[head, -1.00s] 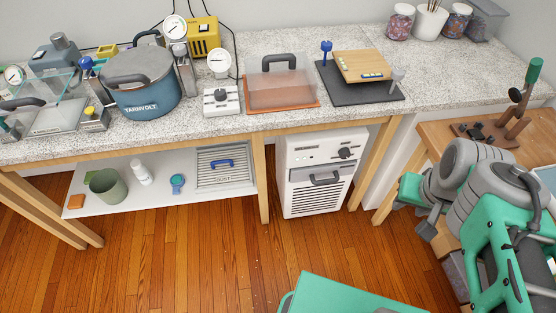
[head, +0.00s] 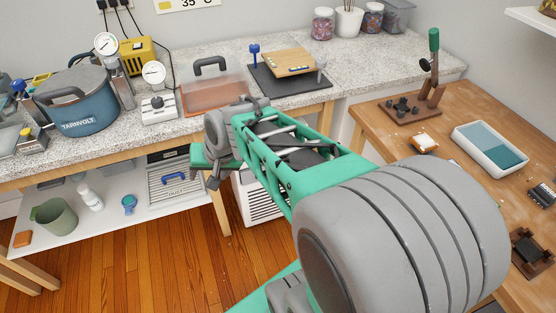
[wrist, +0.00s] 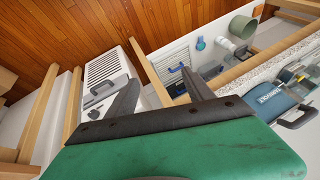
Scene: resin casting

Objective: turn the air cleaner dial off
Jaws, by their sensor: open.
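The air cleaner is a white box with a slatted front under the bench. In the head view only its lower front (head: 262,203) shows, with my arm hiding its upper panel and dial. In the wrist view the air cleaner (wrist: 106,68) appears rotated, left of my gripper, with a dark handle below the slats. A small dark dial (wrist: 95,114) shows on its panel, near my left finger. My gripper (wrist: 161,73) is open and empty, its fingers apart. In the head view my gripper (head: 210,180) is in front of the bench, left of the cleaner.
Wooden bench legs (head: 216,205) stand beside the cleaner. A lower shelf (head: 110,217) left of it holds a green cup (head: 54,217), a bottle and a vent box. The worktop above carries a blue pot (head: 78,100) and other equipment. Floor in front is open.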

